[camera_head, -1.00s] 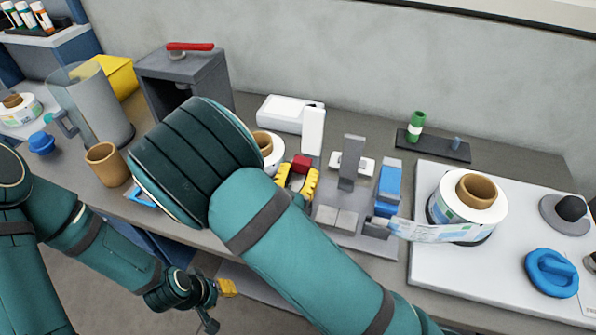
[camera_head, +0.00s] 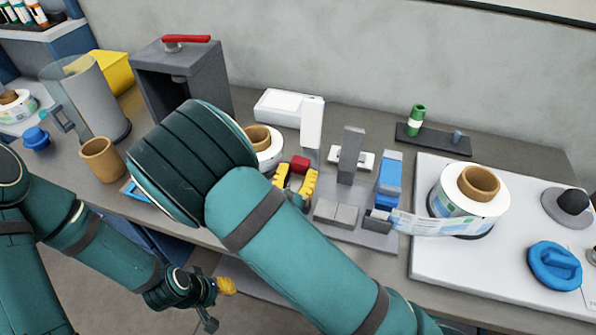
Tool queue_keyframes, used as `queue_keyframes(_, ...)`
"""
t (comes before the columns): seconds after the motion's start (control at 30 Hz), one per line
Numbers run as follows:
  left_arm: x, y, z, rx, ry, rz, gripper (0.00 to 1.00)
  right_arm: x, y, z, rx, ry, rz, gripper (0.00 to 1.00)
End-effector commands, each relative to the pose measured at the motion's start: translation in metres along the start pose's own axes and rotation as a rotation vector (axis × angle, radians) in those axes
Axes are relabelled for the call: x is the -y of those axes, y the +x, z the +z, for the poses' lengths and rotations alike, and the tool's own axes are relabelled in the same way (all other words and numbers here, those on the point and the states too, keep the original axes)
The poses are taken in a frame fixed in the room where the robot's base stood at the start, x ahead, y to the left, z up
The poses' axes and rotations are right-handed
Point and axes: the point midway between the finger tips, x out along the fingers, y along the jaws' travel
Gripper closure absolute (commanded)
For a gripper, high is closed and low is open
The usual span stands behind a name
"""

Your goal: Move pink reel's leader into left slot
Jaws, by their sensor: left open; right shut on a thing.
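My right gripper (camera_head: 296,183) has yellow fingers closed around a small red block (camera_head: 299,164), just left of the posts on the grey base. A white reel with a brown core (camera_head: 258,138) stands behind my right arm and is partly hidden. No pink shows on it, and I cannot make out its leader. Another reel (camera_head: 468,205) on the right has its printed leader (camera_head: 425,225) stretched left to the blue post. I cannot tell which opening is the left slot. My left gripper (camera_head: 219,303) is open and empty, low in front of the bench.
A white post (camera_head: 312,122), grey post (camera_head: 350,155) and blue post (camera_head: 389,175) rise close to my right gripper. A brown cup (camera_head: 102,160) stands at left, a blue knob (camera_head: 554,265) at right.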

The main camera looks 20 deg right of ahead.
Motion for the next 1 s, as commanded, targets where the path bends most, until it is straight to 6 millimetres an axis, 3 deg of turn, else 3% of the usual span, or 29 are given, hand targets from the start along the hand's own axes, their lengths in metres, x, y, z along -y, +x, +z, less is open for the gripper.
queue_keyframes(1.0, 0.009, 0.025, 0.003, 0.0, 0.0, 0.0, 0.61, 0.0, -0.008, -0.037, 0.001, -0.001, 0.0, 1.0)
